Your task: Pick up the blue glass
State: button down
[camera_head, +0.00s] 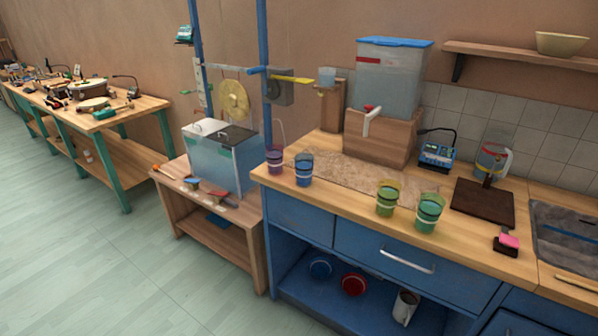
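The blue glass (304,170) stands upright near the front left of the wooden counter (330,203), above the blue cabinet. It has a pale band around it. A purple glass (274,160) stands close to its left, with a small gap or slight overlap that I cannot judge. A yellow-green glass (388,198) and a green glass (430,212) stand farther right along the counter's front. My gripper is not in view.
A tan mat (350,173) lies behind the glasses, before a clear water tank (392,80) with a tap on a wooden stand. A blue post (263,70) rises behind the counter's left end. A lower bench (212,215) holding a tank (222,160) stands left. Open floor (110,270) lies front left.

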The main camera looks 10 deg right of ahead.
aim_at(304, 171)
jog(key=i+j+z, duration=0.4)
jog(key=i+j, duration=0.15)
jog(key=i, duration=0.25)
jog(key=i+j+z, duration=0.4)
jog(key=i+j, duration=0.35)
